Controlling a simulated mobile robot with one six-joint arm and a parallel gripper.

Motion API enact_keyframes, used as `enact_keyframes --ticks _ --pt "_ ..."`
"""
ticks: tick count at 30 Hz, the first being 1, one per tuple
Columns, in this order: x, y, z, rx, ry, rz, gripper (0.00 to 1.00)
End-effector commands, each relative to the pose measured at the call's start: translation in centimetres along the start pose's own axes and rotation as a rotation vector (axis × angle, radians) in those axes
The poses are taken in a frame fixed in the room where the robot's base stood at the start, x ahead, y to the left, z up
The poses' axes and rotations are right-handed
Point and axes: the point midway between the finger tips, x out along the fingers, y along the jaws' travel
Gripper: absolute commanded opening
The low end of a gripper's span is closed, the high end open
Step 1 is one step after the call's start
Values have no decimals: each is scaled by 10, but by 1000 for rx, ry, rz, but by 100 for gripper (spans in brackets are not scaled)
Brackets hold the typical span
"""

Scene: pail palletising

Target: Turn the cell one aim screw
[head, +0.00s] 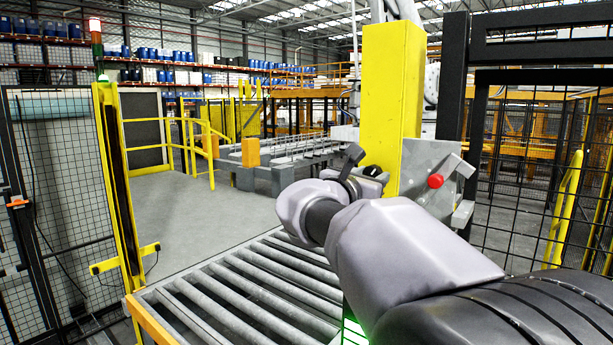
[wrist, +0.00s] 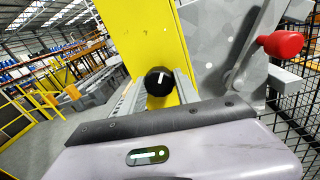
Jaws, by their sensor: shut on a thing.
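The aim screw shows as a black round knob (wrist: 158,81) with a short white mark, in front of the yellow post (wrist: 140,35). In the wrist view the two grey fingers of my gripper (wrist: 157,86) lie on either side of the knob, shut on it. The white mark points upward, leaning slightly right. In the head view the black knob (head: 372,171) sits low on the yellow post (head: 390,95), and my gripper (head: 364,179) reaches it from the front left. My wrist hides part of the gripper there.
A grey plate with a lever and red ball (head: 435,181) stands just right of the knob; the red ball (wrist: 282,43) is also close in the wrist view. A roller conveyor (head: 240,285) lies below left. Black mesh fencing (head: 510,210) closes the right side. Open floor (head: 190,215) lies left.

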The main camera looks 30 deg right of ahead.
Motion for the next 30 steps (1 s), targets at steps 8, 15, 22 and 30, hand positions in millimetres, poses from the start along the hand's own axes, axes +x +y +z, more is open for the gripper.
enact_keyframes --ticks 8,15,22,30 --pt "0 0 -5 107 -12 2 0" --pt "0 0 -6 284 -29 5 0" --pt "0 0 -5 436 -42 6 0" --pt "0 0 -2 550 -53 7 0"
